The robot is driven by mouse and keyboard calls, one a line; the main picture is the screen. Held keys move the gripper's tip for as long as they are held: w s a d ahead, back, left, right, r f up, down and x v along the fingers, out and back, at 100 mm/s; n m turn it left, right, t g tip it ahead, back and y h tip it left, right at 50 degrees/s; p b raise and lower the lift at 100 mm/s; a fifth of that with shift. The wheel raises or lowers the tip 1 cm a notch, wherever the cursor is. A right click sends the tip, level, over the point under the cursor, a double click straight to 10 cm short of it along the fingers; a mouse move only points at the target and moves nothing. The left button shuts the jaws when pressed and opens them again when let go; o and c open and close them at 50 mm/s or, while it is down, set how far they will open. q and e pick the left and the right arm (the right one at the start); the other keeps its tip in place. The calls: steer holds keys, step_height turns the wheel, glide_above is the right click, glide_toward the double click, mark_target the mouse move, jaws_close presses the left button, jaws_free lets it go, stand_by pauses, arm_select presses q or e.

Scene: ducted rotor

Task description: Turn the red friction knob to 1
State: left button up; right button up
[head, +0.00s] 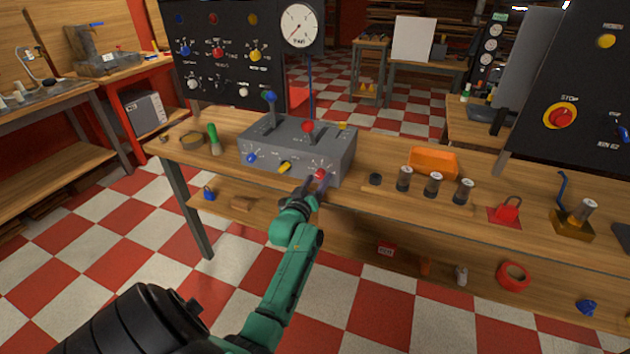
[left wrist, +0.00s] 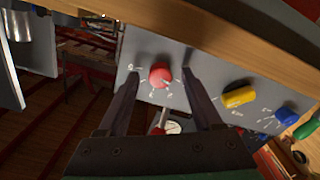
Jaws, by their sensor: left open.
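The red friction knob (head: 320,174) is on the front face of the grey lever box (head: 262,160), at its right end. In the left wrist view the round red knob (left wrist: 160,75) has small white marks around it, too small to read surely. My left gripper (head: 313,182) is at the knob, and its fingers partly cover that area in the head view. In the left wrist view my left gripper (left wrist: 160,85) is open, with one finger on each side of the knob and a gap to both. My right gripper is not in view.
A yellow knob (left wrist: 238,95) and a blue knob (left wrist: 286,115) share the panel. Levers with blue (head: 269,96) and red (head: 307,126) tops rise from the box. An orange tray (head: 433,161) and several capped cylinders stand to the right on the wooden bench (head: 385,202).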

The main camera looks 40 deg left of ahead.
arm_select(q)
steer(key=v, duration=1.4)
steer(key=shift+s, duration=0.25)
steer(key=shift+d, duration=0.15)
